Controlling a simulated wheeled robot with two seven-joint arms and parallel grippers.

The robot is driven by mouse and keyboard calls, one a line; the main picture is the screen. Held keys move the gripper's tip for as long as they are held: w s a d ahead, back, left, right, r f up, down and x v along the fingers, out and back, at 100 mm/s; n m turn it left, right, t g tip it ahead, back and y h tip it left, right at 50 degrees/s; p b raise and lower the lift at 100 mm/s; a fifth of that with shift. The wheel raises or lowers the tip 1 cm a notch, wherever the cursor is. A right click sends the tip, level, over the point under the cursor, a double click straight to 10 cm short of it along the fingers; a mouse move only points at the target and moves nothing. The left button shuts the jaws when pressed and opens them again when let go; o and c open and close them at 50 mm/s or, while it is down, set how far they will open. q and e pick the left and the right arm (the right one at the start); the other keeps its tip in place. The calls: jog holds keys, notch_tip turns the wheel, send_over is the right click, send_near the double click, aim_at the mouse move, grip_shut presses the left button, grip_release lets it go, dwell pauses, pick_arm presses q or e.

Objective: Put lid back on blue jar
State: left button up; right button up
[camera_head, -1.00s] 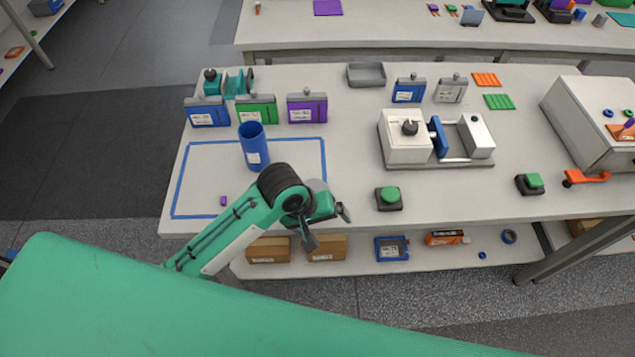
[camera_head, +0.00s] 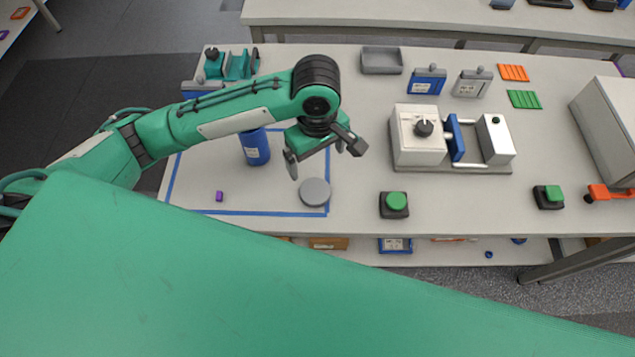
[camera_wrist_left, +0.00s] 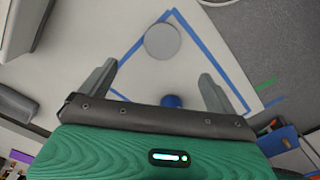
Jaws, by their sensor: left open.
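The blue jar (camera_head: 256,148) stands upright inside the blue tape outline on the table, its top hidden behind my left arm. A round grey lid (camera_head: 315,192) lies flat at the right side of the outline. My left gripper (camera_head: 323,160) is open and empty above the table, just beyond the lid and to the right of the jar. In the left wrist view the lid (camera_wrist_left: 162,41) lies beyond the open fingers (camera_wrist_left: 160,82), and part of the blue jar (camera_wrist_left: 172,101) shows between them near the gripper body. My right gripper is not in view.
A small purple piece (camera_head: 219,196) lies in the taped area (camera_head: 200,211). A grey and white machine (camera_head: 418,150) and a green button (camera_head: 394,203) stand to the right. A grey tray (camera_head: 381,61) and blue and grey cases are at the back. My arm hides other cases.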

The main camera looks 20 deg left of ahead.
pick_arm(q)
jog(key=shift+s, duration=0.1)
send_over(315, 190)
jog(key=f, duration=0.4)
jog(key=f+p, duration=0.1)
jog(key=f, duration=0.3)
jog(key=shift+d+f, duration=0.2)
jog(key=shift+f, duration=0.1)
jog(key=shift+f, duration=0.1)
jog(key=f, duration=0.1)
jog(key=f+p, duration=0.1)
jog(key=f, duration=0.2)
jog(key=shift+a+f+p, duration=0.15)
jog(key=shift+a+p, duration=0.1)
jog(key=shift+p, duration=0.05)
jog(key=shift+f, duration=0.35)
jog(key=c, duration=1)
